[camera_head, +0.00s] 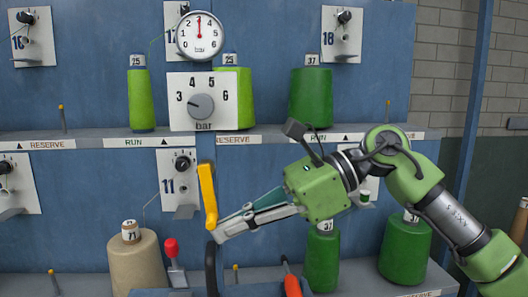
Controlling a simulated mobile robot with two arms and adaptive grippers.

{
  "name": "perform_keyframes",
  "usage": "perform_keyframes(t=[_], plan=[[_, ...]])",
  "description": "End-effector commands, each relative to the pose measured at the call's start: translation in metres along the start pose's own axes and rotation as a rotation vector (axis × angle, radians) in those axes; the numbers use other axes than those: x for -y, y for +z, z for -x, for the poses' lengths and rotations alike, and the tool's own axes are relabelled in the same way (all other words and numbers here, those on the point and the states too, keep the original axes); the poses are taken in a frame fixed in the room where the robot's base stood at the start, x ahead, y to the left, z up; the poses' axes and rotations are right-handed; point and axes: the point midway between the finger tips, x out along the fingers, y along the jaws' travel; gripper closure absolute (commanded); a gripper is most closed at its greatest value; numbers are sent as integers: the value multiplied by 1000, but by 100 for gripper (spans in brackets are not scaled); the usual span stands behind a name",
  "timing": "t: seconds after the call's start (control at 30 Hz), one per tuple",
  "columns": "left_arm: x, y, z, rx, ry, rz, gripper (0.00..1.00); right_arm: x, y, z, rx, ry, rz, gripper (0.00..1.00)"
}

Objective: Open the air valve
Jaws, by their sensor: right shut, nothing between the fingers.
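A yellow lever (207,193), which looks like the air valve's handle, stands nearly upright in front of the blue panel. My right gripper (219,232) reaches in from the right, with its fingers shut and empty. Its fingertips are at the lower end of the lever; I cannot tell whether they touch it. The valve body is not clearly visible. A round gauge (200,37) above has its needle pointing up near 3. Below it, a bar dial (201,104) has a grey knob. My left gripper is not in view.
Green yarn cones (311,98) stand on the upper shelf (75,142). Below are a beige cone (138,264), a red-knobbed lever (172,250), a black curved part (211,268) and an orange-handled item (291,283) close to my gripper. More green cones (404,249) stand under my right arm.

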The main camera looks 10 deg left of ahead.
Motion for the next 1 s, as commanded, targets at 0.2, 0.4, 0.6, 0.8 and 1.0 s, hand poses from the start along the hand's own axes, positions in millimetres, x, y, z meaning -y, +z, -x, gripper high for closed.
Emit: perform_keyframes(t=[0.2, 0.4, 0.6, 0.8, 1.0], plan=[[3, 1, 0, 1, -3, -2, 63, 0, 0, 0, 1, 0, 1, 100], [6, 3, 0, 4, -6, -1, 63, 1, 0, 8, 1, -3, -1, 100], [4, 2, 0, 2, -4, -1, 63, 2, 0, 44, 1, -6, -1, 100], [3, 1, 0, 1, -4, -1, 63, 1, 0, 86, 1, -5, 0, 100], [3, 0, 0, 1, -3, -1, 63, 1, 0, 113, 0, -2, -1, 100]])
